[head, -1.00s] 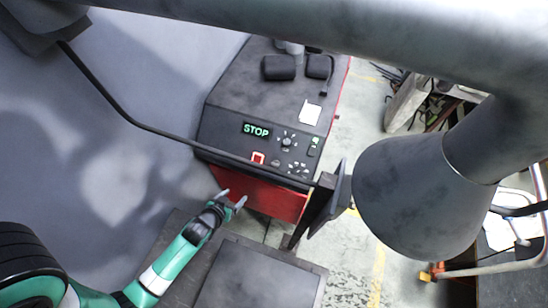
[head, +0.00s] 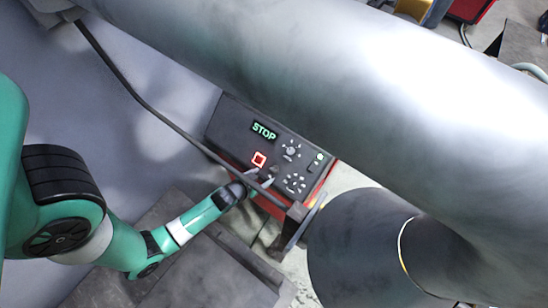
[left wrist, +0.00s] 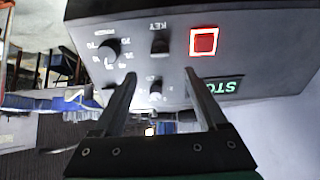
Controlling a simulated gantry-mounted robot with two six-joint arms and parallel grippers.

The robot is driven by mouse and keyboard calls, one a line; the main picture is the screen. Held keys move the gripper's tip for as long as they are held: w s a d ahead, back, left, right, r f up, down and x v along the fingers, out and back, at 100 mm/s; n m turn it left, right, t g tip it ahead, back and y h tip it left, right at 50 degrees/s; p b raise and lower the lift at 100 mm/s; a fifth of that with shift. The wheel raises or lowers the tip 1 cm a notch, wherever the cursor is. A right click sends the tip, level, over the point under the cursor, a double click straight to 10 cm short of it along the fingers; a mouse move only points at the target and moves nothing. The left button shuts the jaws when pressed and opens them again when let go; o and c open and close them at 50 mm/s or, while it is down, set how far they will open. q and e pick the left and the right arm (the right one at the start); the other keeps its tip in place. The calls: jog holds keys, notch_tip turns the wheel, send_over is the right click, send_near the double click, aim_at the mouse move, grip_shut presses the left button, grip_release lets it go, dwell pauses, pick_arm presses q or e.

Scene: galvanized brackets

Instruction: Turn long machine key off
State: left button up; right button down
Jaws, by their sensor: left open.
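The machine's control panel (head: 235,122) is dark, with a green STOP display (head: 264,131) and a lit red square button (head: 259,159). In the left wrist view, which is upside down, a dark key switch (left wrist: 160,46) sits beside the red button (left wrist: 203,41) under the printed word KEY. How the key is turned is too small to tell. My left gripper (head: 261,177) is open and empty, close in front of the panel's lower part. In the left wrist view its fingers (left wrist: 161,80) point towards the panel, apart from the key. My right gripper is out of view.
A round knob (left wrist: 112,46) with a number scale and another small knob (left wrist: 156,88) are near the key switch. A large grey pipe (head: 330,95) crosses above and hides part of the machine.

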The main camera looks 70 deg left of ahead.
aim_at(273, 170)
pick_arm(q)
jog(key=b+x, duration=0.1)
jog(key=x, duration=0.8)
jog(key=shift+a+f+b, duration=0.1)
jog(key=shift+f+b, duration=0.05)
jog(key=shift+b, duration=0.2)
jog(key=shift+c, duration=0.3)
grip_shut()
